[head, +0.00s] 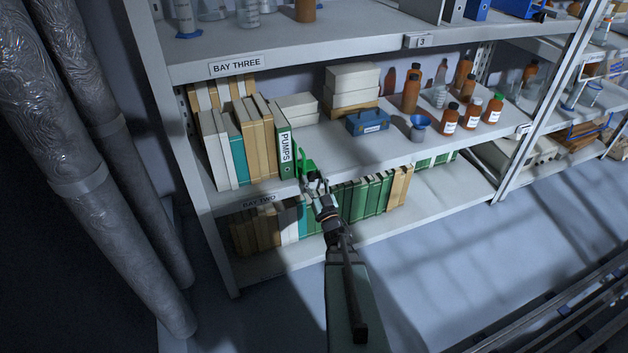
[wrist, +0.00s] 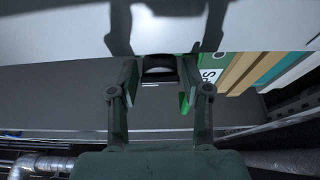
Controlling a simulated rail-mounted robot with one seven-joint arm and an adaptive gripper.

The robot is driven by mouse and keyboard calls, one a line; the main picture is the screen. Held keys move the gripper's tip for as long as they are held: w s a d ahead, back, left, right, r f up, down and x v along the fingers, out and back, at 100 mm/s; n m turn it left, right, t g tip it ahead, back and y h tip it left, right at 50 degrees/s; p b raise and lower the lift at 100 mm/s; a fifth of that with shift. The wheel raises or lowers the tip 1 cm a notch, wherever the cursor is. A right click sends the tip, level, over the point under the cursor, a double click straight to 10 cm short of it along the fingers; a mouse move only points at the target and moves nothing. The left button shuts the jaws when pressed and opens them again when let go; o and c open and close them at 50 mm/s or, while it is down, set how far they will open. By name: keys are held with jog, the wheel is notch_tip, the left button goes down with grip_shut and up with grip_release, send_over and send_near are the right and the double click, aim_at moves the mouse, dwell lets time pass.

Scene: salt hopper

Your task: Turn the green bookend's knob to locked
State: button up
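The green bookend (head: 305,165) stands on the middle shelf, against the right side of the green PUMPS binder (head: 285,152). In the head view my gripper (head: 314,180) is in front of it and hides part of it; its knob cannot be made out there. In the wrist view, a dark knob (wrist: 160,75) with a pale band lies between the two fingers of my gripper (wrist: 159,80). The fingers stand apart on either side of it, with small gaps seeming to show. Green parts of the bookend (wrist: 185,104) show beside and behind the knob. The knob's setting cannot be read.
Books and binders (head: 240,145) fill the shelf left of the bookend. A blue box (head: 367,122), a blue funnel (head: 419,124) and several brown bottles stand to the right. More binders (head: 362,197) stand on the shelf below. The shelf between bookend and blue box is clear.

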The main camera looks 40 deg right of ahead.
jog(key=v, duration=1.2)
dwell(0.4)
